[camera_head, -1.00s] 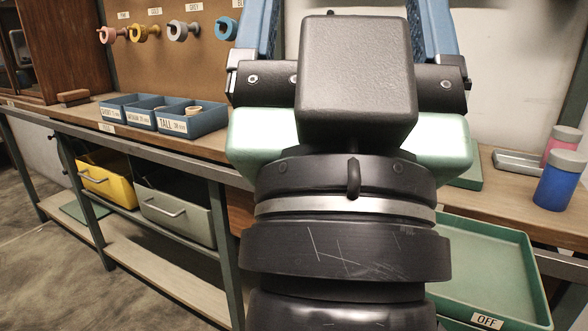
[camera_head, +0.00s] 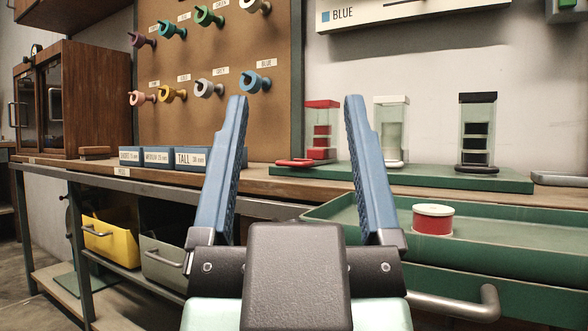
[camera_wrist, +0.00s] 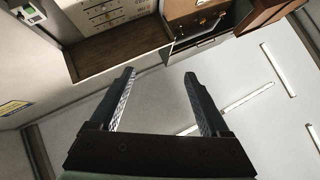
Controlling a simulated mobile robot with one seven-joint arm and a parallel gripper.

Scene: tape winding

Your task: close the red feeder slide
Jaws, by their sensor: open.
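The red feeder (camera_head: 321,131) is a clear upright box with a red lid and red contents, on a green base (camera_head: 420,178) at the back of the bench. A flat red slide (camera_head: 295,163) sticks out at its foot, toward the left front. My gripper (camera_head: 295,98) is open and empty in the head view, its blue fingers pointing up. The slide shows between the fingers, apparently well beyond them. In the wrist view my gripper (camera_wrist: 160,72) is also open with nothing between the fingers; the feeder is not seen there.
A white feeder (camera_head: 393,128) and a black feeder (camera_head: 477,130) stand to the right. A green tray (camera_head: 480,258) with a red-and-white spool (camera_head: 433,220) and a grey handle projects in front. Blue bins (camera_head: 190,158) and a pegboard (camera_head: 215,50) are at left.

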